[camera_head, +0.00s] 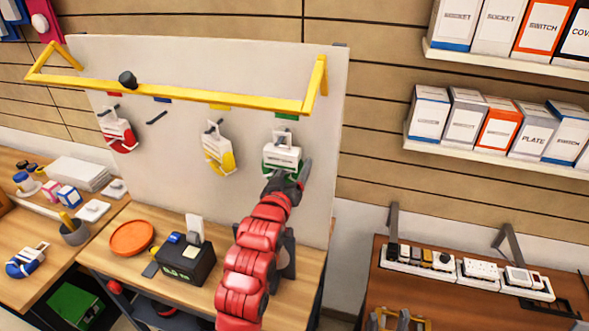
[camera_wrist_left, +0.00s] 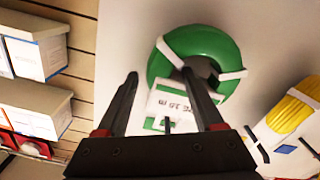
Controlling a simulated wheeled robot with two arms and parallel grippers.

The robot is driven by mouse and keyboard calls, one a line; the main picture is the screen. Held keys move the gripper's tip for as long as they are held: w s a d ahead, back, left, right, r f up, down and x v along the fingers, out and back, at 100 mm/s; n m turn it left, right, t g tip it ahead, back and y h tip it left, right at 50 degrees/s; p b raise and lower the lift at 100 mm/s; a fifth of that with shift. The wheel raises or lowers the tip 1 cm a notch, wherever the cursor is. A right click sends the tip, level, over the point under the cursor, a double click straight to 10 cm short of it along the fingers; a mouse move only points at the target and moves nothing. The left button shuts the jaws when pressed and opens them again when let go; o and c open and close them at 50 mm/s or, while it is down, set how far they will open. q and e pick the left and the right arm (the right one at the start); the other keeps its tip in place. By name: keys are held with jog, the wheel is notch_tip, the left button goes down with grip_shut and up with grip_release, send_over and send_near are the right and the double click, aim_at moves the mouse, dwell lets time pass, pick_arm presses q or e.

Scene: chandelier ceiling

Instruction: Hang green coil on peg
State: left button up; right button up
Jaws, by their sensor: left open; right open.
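The green coil (camera_head: 270,169), with white bands and a white label, is up against the pale board below a green tag. In the left wrist view the green coil (camera_wrist_left: 225,45) is a ring with a dark peg-like piece showing in its opening. It appears to hang there; the exact contact is hidden. My left gripper (camera_head: 286,186) is just in front of and below it. In the left wrist view its fingers (camera_wrist_left: 162,85) are apart, with the label of the coil behind them.
A yellow coil (camera_head: 220,160) and a red coil (camera_head: 118,132) hang on the board (camera_head: 190,70). A yellow rail (camera_head: 180,92) crosses above. An orange dish (camera_head: 132,238) and a black box (camera_head: 186,264) stand on the bench. Boxed shelves are at right.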

pick_arm(q)
jog(key=shift+s, duration=0.1)
jog(key=shift+s+a+f, duration=0.1)
jog(key=shift+s+a, duration=0.05)
jog(key=shift+s, duration=0.1)
jog(key=p+v, duration=1)
jog(key=v, duration=0.6)
jog(key=shift+s, duration=0.35)
